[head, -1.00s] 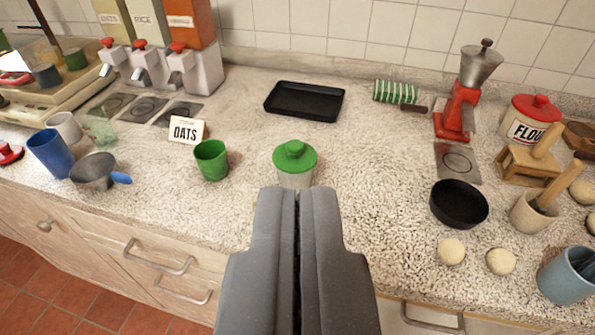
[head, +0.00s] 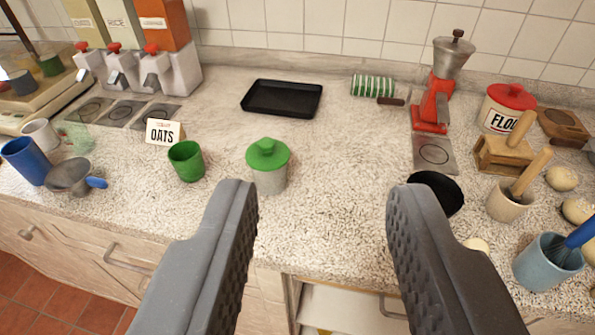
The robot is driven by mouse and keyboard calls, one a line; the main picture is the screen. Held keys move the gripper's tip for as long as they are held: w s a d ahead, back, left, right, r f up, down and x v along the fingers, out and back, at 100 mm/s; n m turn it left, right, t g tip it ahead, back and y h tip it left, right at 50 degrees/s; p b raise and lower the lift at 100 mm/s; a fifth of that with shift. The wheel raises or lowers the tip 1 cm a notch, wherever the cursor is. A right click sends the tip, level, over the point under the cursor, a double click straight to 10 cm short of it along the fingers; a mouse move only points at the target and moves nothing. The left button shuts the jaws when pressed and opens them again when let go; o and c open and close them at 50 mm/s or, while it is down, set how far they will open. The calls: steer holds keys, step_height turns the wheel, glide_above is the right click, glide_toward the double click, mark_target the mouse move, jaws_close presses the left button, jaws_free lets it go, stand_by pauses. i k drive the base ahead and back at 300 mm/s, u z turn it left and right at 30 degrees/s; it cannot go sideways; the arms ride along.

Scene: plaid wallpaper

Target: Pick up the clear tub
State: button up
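The clear tub (head: 269,179) stands upright on the speckled counter, left of the picture's middle. It has a see-through greyish body and a green lid with a round knob. My gripper (head: 318,195) is wide open and empty, its two grey fingers with textured inner faces in the foreground. The tub shows beyond the left fingertip, inside the gap between the fingers, and nothing visible touches it.
A green cup (head: 186,161) stands left of the tub, by an OATS card (head: 164,132). A black tray (head: 282,98) lies behind. A black pan (head: 436,190) is partly hidden by the right finger. The counter right of the tub is clear.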

mark_target(270, 183)
steer(key=z, duration=1.55)
steer(key=k, duration=1.7)
steer(key=u, duration=1.7)
steer(key=i, duration=1.65)
steer(key=z, duration=0.05)
